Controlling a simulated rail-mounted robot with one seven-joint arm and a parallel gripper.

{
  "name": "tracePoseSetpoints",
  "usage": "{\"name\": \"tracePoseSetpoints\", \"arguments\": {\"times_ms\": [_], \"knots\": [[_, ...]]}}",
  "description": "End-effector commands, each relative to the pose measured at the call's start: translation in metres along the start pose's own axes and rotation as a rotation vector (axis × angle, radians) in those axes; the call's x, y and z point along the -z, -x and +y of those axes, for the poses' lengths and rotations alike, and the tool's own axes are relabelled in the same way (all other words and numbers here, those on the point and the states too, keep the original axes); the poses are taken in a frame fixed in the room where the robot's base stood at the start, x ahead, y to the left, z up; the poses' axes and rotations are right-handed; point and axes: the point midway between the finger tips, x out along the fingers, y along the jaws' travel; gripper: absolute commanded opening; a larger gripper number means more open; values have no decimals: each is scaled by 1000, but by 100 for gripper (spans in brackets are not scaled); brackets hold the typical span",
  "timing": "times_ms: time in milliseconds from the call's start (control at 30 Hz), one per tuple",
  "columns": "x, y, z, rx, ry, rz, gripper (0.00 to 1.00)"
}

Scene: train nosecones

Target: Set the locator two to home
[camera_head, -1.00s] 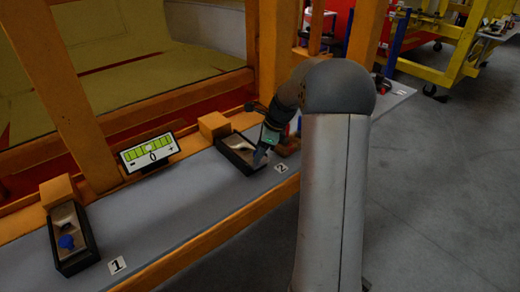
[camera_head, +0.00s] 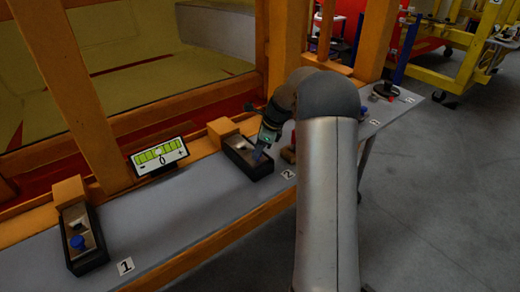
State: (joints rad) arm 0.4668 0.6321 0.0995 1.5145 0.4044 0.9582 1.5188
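Locator two is the dark open-topped box (camera_head: 238,158) beside the label "2" (camera_head: 288,174), with a wooden block (camera_head: 221,131) behind it. My gripper (camera_head: 259,153) points down into the right part of this box. Its fingertips are small and dark, so I cannot tell whether they are open or shut or touch anything. Any knob in this box is hidden behind the gripper. A display (camera_head: 159,156) behind the bench shows a row of green cells, "-", "0" and "+".
A similar box (camera_head: 88,262) with a blue knob (camera_head: 78,243) stands at the left by label "1" (camera_head: 125,266). Orange posts (camera_head: 287,50) and rails rise behind the grey bench (camera_head: 190,205). More labelled fixtures (camera_head: 387,91) sit at its far right end. Open floor lies right.

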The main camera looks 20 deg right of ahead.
Motion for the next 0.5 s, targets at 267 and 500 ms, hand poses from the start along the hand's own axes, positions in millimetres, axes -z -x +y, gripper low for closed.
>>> {"name": "tracePoseSetpoints", "arguments": {"times_ms": [267,500], "knots": [[0,0,1,-4,0,1,51],[1,18,1,-1,1,1,51]]}}
